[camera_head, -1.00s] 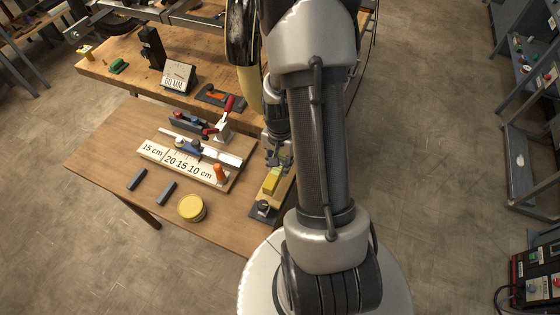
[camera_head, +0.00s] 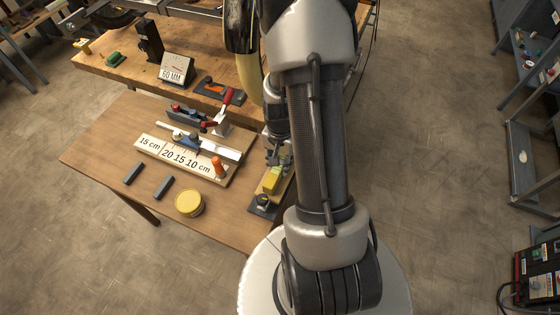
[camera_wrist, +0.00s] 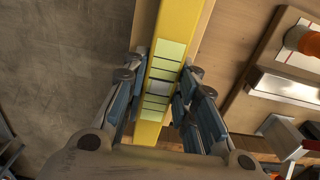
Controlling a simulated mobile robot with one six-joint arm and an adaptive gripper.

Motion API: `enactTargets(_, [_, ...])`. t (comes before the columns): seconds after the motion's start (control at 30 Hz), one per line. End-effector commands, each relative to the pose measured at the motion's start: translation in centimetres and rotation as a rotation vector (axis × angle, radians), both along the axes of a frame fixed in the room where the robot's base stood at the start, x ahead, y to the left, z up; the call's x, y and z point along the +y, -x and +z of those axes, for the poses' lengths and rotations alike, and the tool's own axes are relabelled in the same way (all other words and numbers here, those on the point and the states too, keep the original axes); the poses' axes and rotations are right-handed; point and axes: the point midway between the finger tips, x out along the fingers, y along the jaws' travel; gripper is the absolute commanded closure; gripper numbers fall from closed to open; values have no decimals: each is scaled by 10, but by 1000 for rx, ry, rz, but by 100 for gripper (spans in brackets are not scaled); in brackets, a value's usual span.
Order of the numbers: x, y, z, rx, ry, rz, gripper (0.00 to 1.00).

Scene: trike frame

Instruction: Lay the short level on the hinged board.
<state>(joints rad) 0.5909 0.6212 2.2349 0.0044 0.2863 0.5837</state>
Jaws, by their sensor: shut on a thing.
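The short level is a yellow bar with pale yellow-green panels and dark lines in the wrist view (camera_wrist: 168,45). My gripper (camera_wrist: 158,88) is shut on it, one finger on each side. In the head view the yellow level (camera_head: 271,180) shows just below my gripper (camera_head: 273,157), partly hidden by my arm. A narrow wooden board, which looks like the hinged board (camera_head: 284,188), lies under the level along the table's right edge. I cannot tell whether the level touches it.
Two dark bars (camera_head: 133,173) and a yellow tin (camera_head: 189,203) stand in front. A workbench (camera_head: 125,75) is behind.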

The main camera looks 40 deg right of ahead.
Motion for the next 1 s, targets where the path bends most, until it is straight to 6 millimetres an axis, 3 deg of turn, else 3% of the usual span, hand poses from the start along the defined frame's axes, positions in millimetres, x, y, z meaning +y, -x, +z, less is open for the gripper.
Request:
enactTargets(0.4, [0,0,-9,0,1,0,100])
enactTargets(0.43, [0,0,-9,0,1,0,73])
enactTargets(0.77, [0,0,-9,0,0,0,51])
enactTargets(1.0, [0,0,-9,0,0,0,50])
